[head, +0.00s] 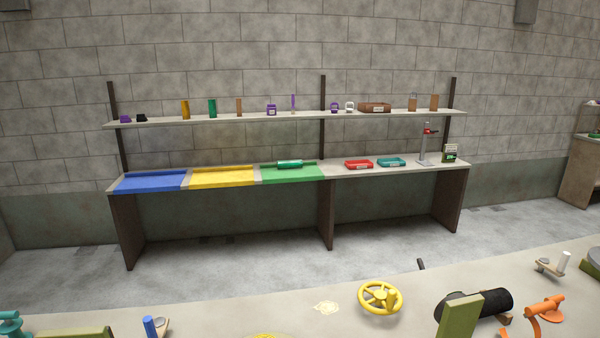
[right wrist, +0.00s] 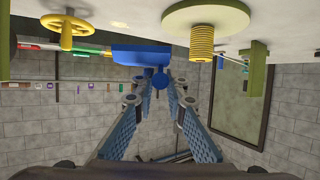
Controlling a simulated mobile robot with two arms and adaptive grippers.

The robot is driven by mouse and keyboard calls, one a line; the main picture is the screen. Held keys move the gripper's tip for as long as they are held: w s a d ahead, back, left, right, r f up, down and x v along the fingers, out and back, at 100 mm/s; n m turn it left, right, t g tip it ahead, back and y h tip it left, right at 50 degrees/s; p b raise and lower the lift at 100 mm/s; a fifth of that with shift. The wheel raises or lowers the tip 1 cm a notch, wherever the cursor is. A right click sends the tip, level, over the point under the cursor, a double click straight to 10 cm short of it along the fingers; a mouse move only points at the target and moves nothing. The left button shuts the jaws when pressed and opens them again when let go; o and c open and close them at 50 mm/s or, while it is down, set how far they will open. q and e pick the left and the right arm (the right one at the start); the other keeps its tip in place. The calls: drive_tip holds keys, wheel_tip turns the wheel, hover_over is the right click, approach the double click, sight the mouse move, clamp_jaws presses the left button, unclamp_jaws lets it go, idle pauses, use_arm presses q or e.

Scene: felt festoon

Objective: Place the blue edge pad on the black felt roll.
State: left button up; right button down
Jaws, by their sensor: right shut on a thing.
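The black felt roll (head: 491,300) lies on its side at the lower right of the head view, on the near table. An olive upright block (head: 459,318) hides part of it. My right gripper (right wrist: 158,88) shows only in the right wrist view, its fingers shut on a blue piece that I take to be the blue edge pad (right wrist: 141,54). The pad has a wide flat body and a round knob between the fingers. The wrist picture appears upside down, and the black roll cannot be made out there. My left gripper is in neither view.
On the near table (head: 240,320) are a yellow handwheel (head: 380,298), an orange bracket (head: 546,312) and a blue-handled tool (head: 150,327). The wrist view shows a yellow ribbed spool (right wrist: 203,43). A back bench (head: 330,172) carries coloured trays below a shelf (head: 220,118).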

drive_tip(key=s+r+n+g+y, duration=0.2)
drive_tip(key=s+r, duration=0.1)
drive_tip(key=s, duration=0.3)
drive_tip(key=shift+s+d+r+n+g, duration=0.2)
drive_tip(key=shift+s+r+n+g, duration=0.1)
drive_tip(key=shift+n, duration=0.1)
drive_tip(key=shift+w, duration=0.15)
